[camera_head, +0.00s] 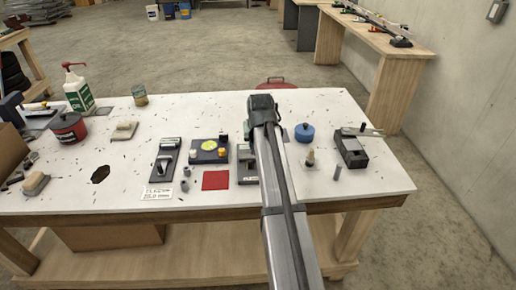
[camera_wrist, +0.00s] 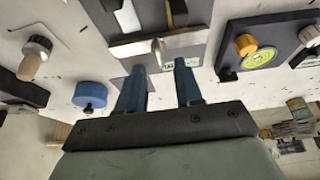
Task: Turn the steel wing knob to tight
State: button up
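The steel wing knob (camera_wrist: 158,46) shows in the wrist view as a pale metal bar with a round centre. It lies nearly level across the picture at the edge of a dark fixture (camera_wrist: 125,38). A small green-and-white label sits just below it, partly legible. My gripper (camera_wrist: 160,67) is open, with its two blue fingers apart and nothing seen between them. The fingertips are just short of the knob in the picture; I cannot tell whether they touch it. In the head view my arm hides the knob and covers part of the fixture (camera_head: 246,163).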

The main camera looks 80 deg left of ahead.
jog(key=shift+x, duration=1.8)
grip_shut()
